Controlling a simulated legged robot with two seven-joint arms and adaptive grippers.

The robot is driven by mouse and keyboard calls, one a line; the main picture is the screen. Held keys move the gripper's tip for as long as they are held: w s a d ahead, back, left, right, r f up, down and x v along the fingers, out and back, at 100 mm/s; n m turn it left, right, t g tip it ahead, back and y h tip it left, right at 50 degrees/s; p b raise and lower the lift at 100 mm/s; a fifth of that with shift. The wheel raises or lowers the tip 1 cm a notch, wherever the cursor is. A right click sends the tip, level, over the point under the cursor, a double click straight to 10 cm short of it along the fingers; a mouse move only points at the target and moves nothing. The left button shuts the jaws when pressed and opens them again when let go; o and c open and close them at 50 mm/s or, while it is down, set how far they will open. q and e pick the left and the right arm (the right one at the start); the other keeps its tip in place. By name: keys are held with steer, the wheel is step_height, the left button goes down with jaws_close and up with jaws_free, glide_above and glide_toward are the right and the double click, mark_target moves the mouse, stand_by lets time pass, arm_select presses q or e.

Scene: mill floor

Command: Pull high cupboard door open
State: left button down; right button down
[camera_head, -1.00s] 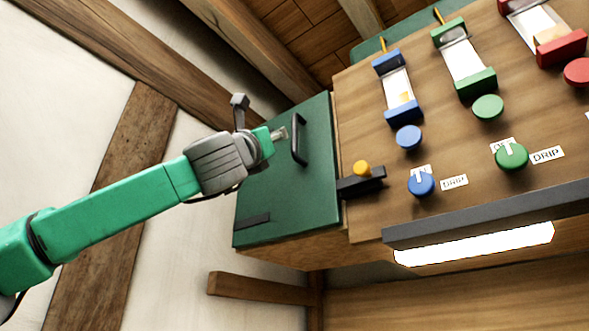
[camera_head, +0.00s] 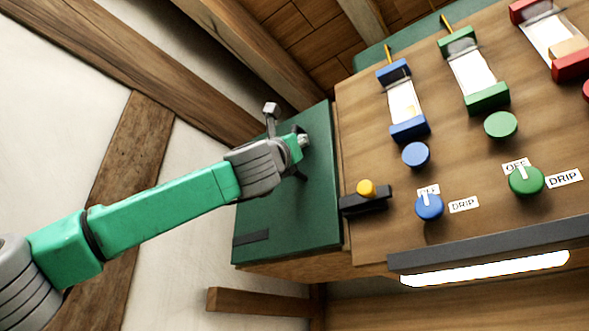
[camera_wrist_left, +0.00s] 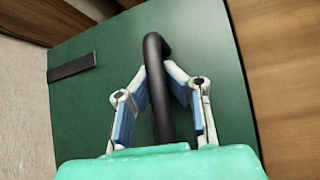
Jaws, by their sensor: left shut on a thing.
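The high cupboard door (camera_head: 285,215) is a dark green panel left of the wooden panel, and it looks closed. Its black bar handle (camera_wrist_left: 157,85) runs between my fingers in the left wrist view. My left gripper (camera_head: 303,145) is at the handle in the head view, where the wrist and fingers hide most of it. In the left wrist view my left gripper (camera_wrist_left: 160,88) has its blue-padded fingers on both sides of the handle, shut on it. A dark strip (camera_wrist_left: 72,66) lies on the door face. My right gripper is not in view.
The wooden panel (camera_head: 440,150) to the right carries blue and green knobs, sight glasses, and a yellow-knobbed lever (camera_head: 366,189) close to the door's edge. A lit lamp bar (camera_head: 485,268) runs under it. A timber beam (camera_head: 260,301) sits below the cupboard.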

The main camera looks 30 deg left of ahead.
arm_select(q)
steer(key=shift+s+a+r, duration=0.15)
steer(key=shift+s+a, duration=0.1)
steer(key=c, duration=1.5)
jaws_free()
steer(key=shift+d, duration=0.3)
steer(key=shift+c, duration=0.2)
steer(key=shift+d, duration=0.2)
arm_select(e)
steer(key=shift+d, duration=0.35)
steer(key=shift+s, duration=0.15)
arm_select(q)
steer(key=shift+s+a+f, duration=0.1)
steer(key=shift+s+f, duration=0.35)
steer(key=v, duration=1)
steer(key=shift+s+f, duration=0.2)
steer(key=shift+f, duration=0.1)
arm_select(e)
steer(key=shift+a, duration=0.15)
